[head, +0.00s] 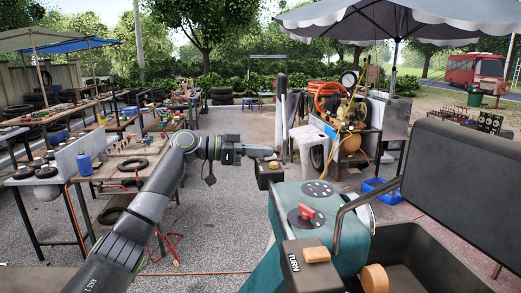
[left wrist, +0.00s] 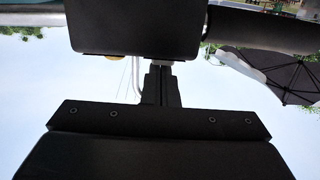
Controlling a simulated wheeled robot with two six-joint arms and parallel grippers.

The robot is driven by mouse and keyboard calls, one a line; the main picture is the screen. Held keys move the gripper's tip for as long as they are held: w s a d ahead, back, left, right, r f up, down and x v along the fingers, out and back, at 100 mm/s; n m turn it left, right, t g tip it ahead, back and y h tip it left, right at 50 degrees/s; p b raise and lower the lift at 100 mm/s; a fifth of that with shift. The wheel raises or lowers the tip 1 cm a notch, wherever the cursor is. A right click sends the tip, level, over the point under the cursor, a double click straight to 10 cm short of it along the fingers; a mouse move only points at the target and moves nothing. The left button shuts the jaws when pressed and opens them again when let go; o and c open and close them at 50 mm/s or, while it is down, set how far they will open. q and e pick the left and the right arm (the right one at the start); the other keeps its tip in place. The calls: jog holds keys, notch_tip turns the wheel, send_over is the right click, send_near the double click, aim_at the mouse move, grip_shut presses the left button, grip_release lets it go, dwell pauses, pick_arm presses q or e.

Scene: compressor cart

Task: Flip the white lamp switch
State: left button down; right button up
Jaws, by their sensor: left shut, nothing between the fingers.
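My left gripper (head: 270,155) is at the end of my outstretched left arm, its fingers shut and empty. It is just above and beside a small black box (head: 268,178) with a yellow piece (head: 274,165) on top. In the left wrist view, the shut fingers (left wrist: 160,68) point at a dark box (left wrist: 135,28); a yellowish bit (left wrist: 115,57) shows at its edge. I cannot tell whether the fingertips touch it. I cannot make out a clearly white lamp switch in either view. My right gripper is not in view.
A teal machine (head: 285,210) with a red knob (head: 306,213) stands in front. A dark box marked TURN (head: 305,270) carries an orange piece (head: 317,255). A metal handle (head: 345,212) rises at its right. Workbenches (head: 110,170) stand left. Gravel (head: 215,225) is open between.

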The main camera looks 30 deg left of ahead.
pick_arm(q)
jog(key=shift+w+d+f+b, duration=0.15)
jog(key=shift+f+b, duration=0.25)
jog(key=shift+b, duration=0.35)
jog(key=shift+r+p, duration=0.3)
jog(key=shift+f, duration=0.1)
jog(key=r+b+v, duration=0.1)
jog(key=b+v, duration=0.6)
jog(key=v, duration=1)
jog(key=shift+r, duration=0.1)
